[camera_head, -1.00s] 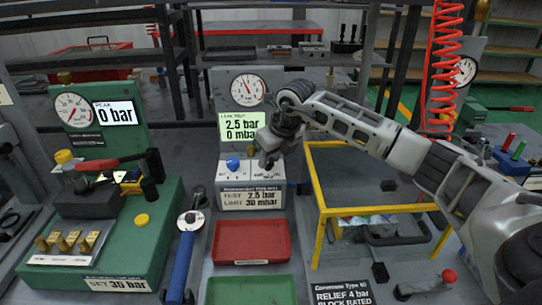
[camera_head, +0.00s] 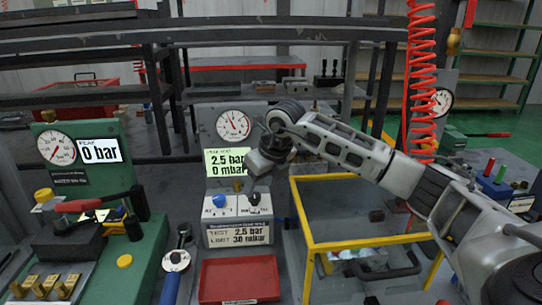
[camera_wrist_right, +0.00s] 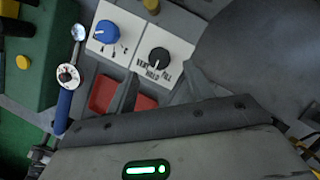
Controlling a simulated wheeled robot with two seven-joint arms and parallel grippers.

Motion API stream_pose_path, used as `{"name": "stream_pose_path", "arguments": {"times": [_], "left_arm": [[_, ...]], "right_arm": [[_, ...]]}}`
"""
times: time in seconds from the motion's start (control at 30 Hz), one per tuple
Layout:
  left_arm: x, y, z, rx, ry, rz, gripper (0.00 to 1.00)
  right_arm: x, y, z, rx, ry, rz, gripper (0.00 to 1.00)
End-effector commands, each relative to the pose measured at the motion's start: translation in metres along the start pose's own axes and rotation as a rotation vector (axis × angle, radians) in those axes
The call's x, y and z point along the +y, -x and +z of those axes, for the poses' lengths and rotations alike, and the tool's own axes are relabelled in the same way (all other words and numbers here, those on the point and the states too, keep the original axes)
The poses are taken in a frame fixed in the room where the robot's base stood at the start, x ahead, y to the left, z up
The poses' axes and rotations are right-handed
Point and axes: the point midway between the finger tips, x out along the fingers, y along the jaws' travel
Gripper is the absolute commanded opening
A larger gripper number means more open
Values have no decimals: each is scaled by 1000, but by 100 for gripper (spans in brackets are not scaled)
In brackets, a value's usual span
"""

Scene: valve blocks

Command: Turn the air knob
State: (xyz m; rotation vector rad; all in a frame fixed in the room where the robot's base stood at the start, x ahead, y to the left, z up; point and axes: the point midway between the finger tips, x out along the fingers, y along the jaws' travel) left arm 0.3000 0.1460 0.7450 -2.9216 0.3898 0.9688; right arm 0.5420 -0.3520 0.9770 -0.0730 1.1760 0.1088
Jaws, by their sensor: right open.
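A test panel (camera_head: 240,216) stands mid-view with a blue knob (camera_head: 219,201) on the left and a black knob (camera_head: 254,199) on the right of its white face. My right gripper (camera_head: 253,180) is open and empty just above the black knob, apart from it as far as I can tell. In the right wrist view, the black knob (camera_wrist_right: 158,58) lies just beyond and between the two spread fingertips (camera_wrist_right: 160,74). A screen (camera_head: 227,162) reads 2.5 bar and 0 mbar. My left gripper does not show.
A red tray (camera_head: 239,280) lies in front of the panel. A blue-handled tool (camera_head: 171,285) stands left of it. A green gauge station (camera_head: 84,150) is at left. A yellow frame (camera_head: 297,205) and a red coiled hose (camera_head: 421,85) are at right.

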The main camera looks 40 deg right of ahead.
Motion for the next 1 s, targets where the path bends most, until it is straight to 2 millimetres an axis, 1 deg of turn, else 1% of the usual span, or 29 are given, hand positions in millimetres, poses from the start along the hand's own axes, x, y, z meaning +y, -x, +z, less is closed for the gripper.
{"name": "stream_pose_path", "arguments": {"times": [0.03, 0.1, 0.3, 0.4, 0.5, 0.6, 0.7, 1.0], "left_arm": [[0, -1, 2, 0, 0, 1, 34], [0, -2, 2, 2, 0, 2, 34], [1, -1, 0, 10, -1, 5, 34], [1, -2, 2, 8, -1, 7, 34], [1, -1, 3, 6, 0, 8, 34], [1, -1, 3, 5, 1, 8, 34], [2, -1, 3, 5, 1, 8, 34], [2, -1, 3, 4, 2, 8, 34]], "right_arm": [[-1, 13, 1, -6, 1, -2, 52], [-1, 31, 1, -6, 2, -2, 52], [0, 79, 1, -6, 1, -1, 52], [0, 97, 0, -5, 0, -1, 52], [0, 111, 1, -4, -1, -1, 52], [0, 119, 0, -2, -1, 0, 52], [0, 122, 0, -1, -1, 0, 52], [0, 123, 0, -1, -1, 0, 52]]}}
